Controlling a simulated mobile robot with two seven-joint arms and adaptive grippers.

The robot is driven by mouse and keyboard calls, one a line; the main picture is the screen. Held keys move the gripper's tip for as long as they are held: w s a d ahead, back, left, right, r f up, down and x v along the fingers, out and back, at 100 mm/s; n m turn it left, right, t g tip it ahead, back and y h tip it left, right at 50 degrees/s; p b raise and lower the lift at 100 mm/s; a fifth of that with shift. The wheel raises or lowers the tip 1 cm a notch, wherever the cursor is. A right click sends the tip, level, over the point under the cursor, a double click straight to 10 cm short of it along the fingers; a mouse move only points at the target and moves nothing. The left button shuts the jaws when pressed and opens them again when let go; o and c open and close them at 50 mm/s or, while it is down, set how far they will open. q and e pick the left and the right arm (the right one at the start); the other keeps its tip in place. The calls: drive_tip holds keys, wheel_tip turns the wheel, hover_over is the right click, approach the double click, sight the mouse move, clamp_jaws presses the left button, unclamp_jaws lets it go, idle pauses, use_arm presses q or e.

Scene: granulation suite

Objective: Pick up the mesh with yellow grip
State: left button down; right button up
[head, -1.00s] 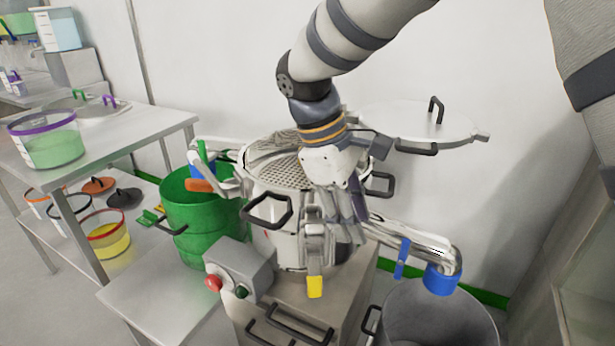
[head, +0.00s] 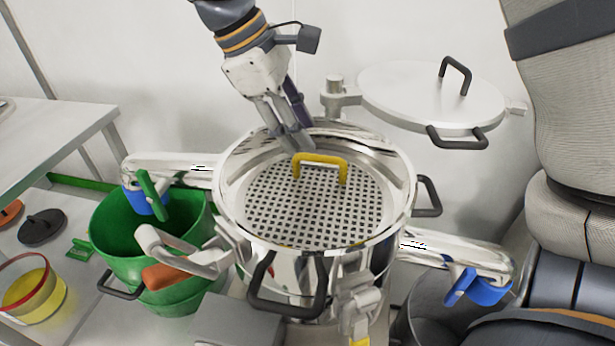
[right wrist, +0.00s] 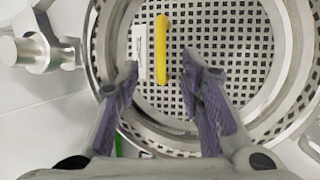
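The mesh (head: 300,215) is a round perforated metal disc lying inside the round steel vessel (head: 228,180). Its yellow grip (head: 320,158) is an upright arched handle near the mesh's far side. My right gripper (head: 296,150) comes down from the back, its fingers beside the left end of the grip. In the right wrist view the fingers (right wrist: 160,72) are apart, with the yellow grip (right wrist: 161,50) lined up with the gap between them, over the mesh (right wrist: 225,40). Nothing is held. Whether a finger touches the grip is unclear. My left gripper is out of view.
The round lid (head: 420,95) is swung aside at the back right. A black handle (head: 285,300) sticks out from the vessel's front. A green bucket (head: 125,235) stands at the left, below a spout. The space above the mesh is otherwise clear.

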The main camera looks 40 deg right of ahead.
sight(314, 155)
drive_tip(key=x, duration=0.7)
drive_tip(key=shift+f, duration=0.3)
drive_tip(key=shift+w, duration=0.1)
clamp_jaws()
